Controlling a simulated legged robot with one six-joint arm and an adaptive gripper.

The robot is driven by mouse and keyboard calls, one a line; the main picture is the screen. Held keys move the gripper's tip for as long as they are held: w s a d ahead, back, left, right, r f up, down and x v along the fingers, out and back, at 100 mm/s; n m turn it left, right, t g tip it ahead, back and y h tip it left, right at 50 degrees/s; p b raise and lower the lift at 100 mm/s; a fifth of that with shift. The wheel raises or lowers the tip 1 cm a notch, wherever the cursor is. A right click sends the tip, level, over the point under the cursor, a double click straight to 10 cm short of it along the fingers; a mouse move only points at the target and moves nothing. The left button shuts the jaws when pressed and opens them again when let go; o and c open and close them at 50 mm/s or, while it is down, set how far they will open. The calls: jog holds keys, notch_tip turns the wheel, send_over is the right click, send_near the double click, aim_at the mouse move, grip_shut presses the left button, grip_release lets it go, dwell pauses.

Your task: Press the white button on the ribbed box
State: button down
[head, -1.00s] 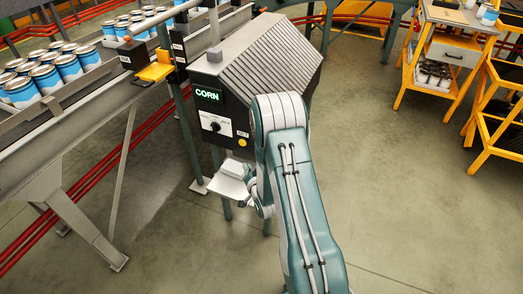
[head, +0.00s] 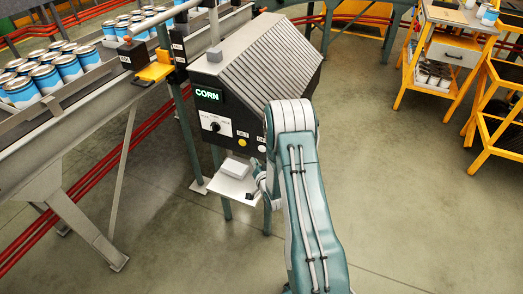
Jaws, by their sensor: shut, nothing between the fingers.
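The ribbed box (head: 262,52) is a dark-fronted grey cabinet with a sloped ribbed top, standing on green legs in the middle of the head view. Its front has a green "CORN" display (head: 208,95), a dial on a white plate (head: 215,126) and a yellow button (head: 242,142). A small white button (head: 262,149) shows right of the yellow one, close to my arm. My gripper (head: 254,190) is small and partly hidden by my arm; it is shut and empty, below the buttons and beside the white shelf. I cannot tell its exact distance from the box front.
A white shelf (head: 225,190) carrying a pale block (head: 235,168) juts out under the box. A conveyor (head: 50,140) with several blue-and-white cans runs along the left. A yellow-framed cart (head: 445,50) and yellow rack stand at the right. The floor between is clear.

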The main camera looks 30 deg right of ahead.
aim_at(258, 149)
jog(key=shift+w+d, duration=0.6)
jog(key=shift+d, duration=0.2)
jog(key=shift+w+d, duration=0.55)
jog(key=shift+d, duration=0.2)
jog(key=shift+w+d, duration=0.1)
jog(key=shift+d, duration=0.05)
jog(key=shift+w+d+r, duration=0.1)
jog(key=shift+d, duration=0.05)
dwell(0.3)
jog(key=shift+w+d, duration=0.3)
jog(key=shift+d, duration=0.05)
dwell(0.8)
jog(key=shift+s+a, duration=0.55)
jog(key=shift+a, duration=0.15)
jog(key=s+a, duration=0.1)
jog(key=a, duration=0.1)
jog(key=s+a, duration=0.2)
dwell(0.7)
